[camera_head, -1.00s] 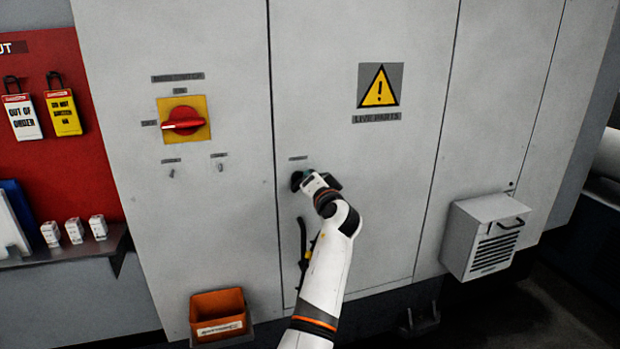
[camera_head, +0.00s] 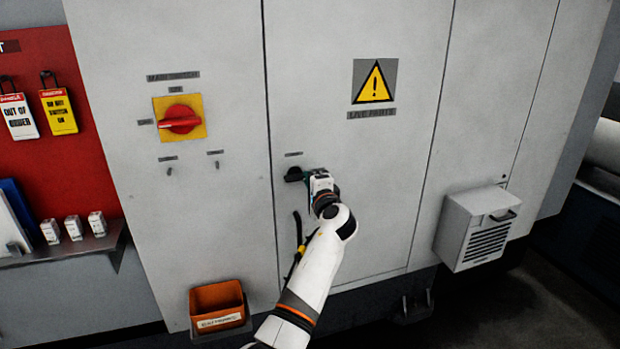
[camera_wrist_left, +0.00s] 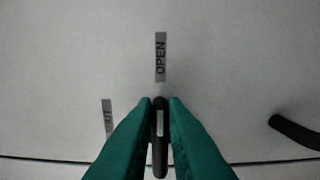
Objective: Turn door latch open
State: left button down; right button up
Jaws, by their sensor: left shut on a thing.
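The door latch (camera_head: 293,174) is a small black handle on the grey cabinet door, by its left seam. My left gripper (camera_head: 307,176) is at the latch in the head view, its wrist partly covering it. In the left wrist view, the teal fingers of the gripper (camera_wrist_left: 160,108) are shut on the latch (camera_wrist_left: 160,150), one on each side. The latch lies in line with the OPEN label (camera_wrist_left: 160,57). Another label (camera_wrist_left: 107,116), seemingly SHUT, is to the left, partly hidden by a finger. My right gripper is not in view.
A dark curved door handle (camera_head: 297,228) is below the latch, partly behind my arm; it also shows in the wrist view (camera_wrist_left: 295,132). A red main switch (camera_head: 180,120) is to the left. An orange bin (camera_head: 217,300) is lower left; a vent box (camera_head: 478,228) is right.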

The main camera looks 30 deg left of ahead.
pick_arm(q)
jog(key=shift+a+r, duration=0.1)
jog(key=shift+r, duration=0.05)
dwell(0.3)
jog(key=c, duration=1.5)
grip_release()
jog(key=shift+o, duration=0.2)
jog(key=shift+a, duration=0.1)
jog(key=b+v, duration=0.3)
jog(key=v, duration=0.9)
